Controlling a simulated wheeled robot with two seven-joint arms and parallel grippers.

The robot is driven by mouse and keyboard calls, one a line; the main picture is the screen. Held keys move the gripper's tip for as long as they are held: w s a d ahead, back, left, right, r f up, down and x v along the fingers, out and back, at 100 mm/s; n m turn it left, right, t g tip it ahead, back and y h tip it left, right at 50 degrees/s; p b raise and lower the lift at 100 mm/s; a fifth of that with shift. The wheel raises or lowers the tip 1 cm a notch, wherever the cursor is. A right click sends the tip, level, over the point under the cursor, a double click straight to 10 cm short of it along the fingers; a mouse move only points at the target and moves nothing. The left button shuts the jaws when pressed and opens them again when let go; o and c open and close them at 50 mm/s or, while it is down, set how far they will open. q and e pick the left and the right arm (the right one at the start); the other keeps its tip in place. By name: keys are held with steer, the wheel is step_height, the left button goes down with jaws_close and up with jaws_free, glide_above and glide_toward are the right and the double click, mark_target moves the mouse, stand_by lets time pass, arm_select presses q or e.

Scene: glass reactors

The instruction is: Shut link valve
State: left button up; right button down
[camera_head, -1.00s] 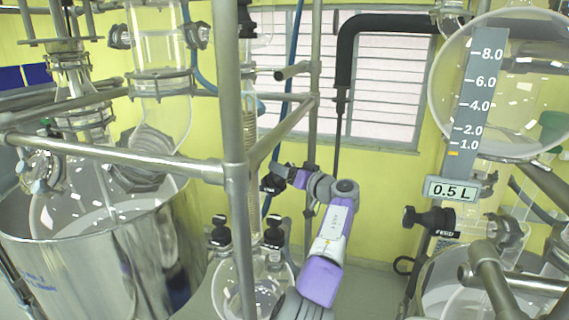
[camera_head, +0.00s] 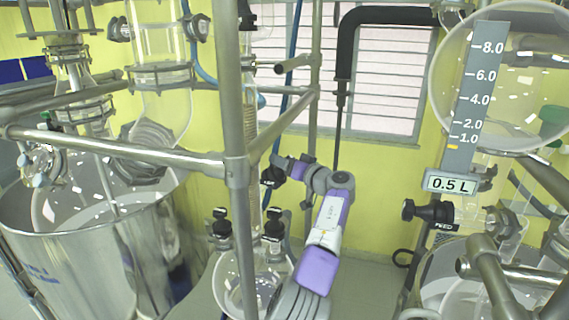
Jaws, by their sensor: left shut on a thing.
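The link valve's black handle (camera_head: 269,182) sits on the glass column behind the steel frame, at the centre of the head view. A small white label shows on it, too small to read surely. My left gripper (camera_head: 279,168) is at the handle and shut on it, at the end of my purple and white arm. The fingertips are small and partly merged with the dark handle. The valve's inner position cannot be seen. My right gripper is not in view.
A steel frame post (camera_head: 233,120) and a slanted rail (camera_head: 283,124) stand close left of my arm. A round flask (camera_head: 240,281) with two black valves is below. A steel vessel (camera_head: 130,265) is left. The FEED valve (camera_head: 428,212) and 0.5 L gauge (camera_head: 461,140) are right.

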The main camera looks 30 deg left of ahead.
arm_select(q)
steer(key=shift+w+f+m+t+h+b, duration=0.1)
steer(key=shift+f+m+t+h+b, duration=0.05)
steer(key=shift+m+t+h+b, duration=1.05)
steer(key=shift+m, duration=0.7)
steer(key=shift+w+d+m+t+h+p, duration=0.15)
steer(key=shift+m+t+h+p, duration=0.25)
steer(key=shift+m+h, duration=0.6)
steer(key=shift+m+t+h, duration=0.3)
steer(key=shift+m, duration=0.3)
steer(key=m+h+p, duration=0.1)
steer(key=p, duration=0.1)
steer(key=m+h+p, duration=0.2)
steer(key=p, duration=0.1)
steer(key=shift+w+d+m, duration=0.15)
steer(key=shift+m, duration=0.15)
steer(key=shift+d+f+m+h+p, duration=0.1)
steer(key=shift+f+m+h+p, duration=0.25)
steer(key=shift+m+h+p, duration=0.6)
steer(key=shift+n+y, duration=0.25)
